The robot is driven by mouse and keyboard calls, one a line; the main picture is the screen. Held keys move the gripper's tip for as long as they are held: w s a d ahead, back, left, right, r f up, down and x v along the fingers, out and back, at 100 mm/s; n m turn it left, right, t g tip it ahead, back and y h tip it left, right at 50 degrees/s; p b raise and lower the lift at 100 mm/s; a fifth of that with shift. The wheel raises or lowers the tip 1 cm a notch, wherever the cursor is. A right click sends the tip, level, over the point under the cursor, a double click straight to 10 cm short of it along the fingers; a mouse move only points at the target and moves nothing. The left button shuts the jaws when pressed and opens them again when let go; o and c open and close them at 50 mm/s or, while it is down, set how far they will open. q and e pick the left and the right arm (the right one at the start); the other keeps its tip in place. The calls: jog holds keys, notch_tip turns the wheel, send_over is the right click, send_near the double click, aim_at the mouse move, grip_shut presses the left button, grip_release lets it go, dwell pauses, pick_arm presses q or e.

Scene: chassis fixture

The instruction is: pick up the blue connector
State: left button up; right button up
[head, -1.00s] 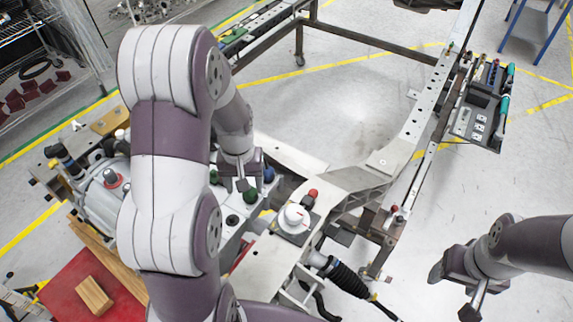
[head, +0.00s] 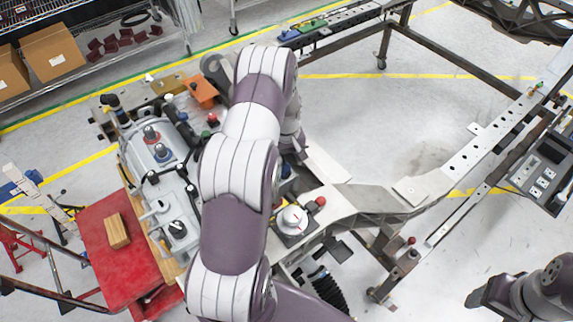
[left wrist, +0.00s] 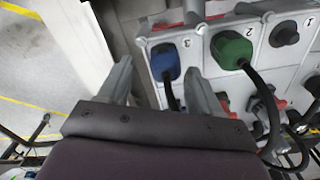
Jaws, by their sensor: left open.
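The blue connector (left wrist: 166,62) shows in the left wrist view, plugged in beside the number 3 on a grey panel (left wrist: 190,50). My left gripper (left wrist: 158,68) is open, with one finger left of the blue connector and the other at its lower right. Nothing is held between the fingers. In the head view a small blue part (head: 286,171) shows beside my left arm, mostly hidden by it, as is the gripper. My right gripper (head: 482,296) is at the lower right, far from the panel; its jaws are unclear.
A green connector (left wrist: 231,48) with a black cable sits just right of the blue one, at number 2. A black cap (left wrist: 285,33) is at number 1. In the head view, a white round part with a red knob (head: 292,219) is near my arm. A red table (head: 105,235) stands left.

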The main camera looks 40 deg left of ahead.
aim_at(284, 166)
pick_arm(q)
jog(key=f, duration=0.2)
jog(key=a+f+p, duration=0.1)
jog(key=shift+s+f, duration=0.15)
jog(key=shift+s, duration=0.1)
jog(key=shift+f, duration=0.15)
jog(key=shift+w+d, duration=0.1)
jog(key=shift+d, duration=0.05)
jog(key=c, duration=0.9)
grip_shut()
pick_arm(e)
jog(key=shift+s+a+r, duration=0.15)
jog(key=shift+s+r, duration=0.05)
jog(key=shift+r, duration=0.35)
jog(key=shift+s+a+r, duration=0.1)
jog(key=shift+s+r, duration=0.05)
jog(key=shift+r, duration=0.35)
jog(key=shift+w+f, duration=0.1)
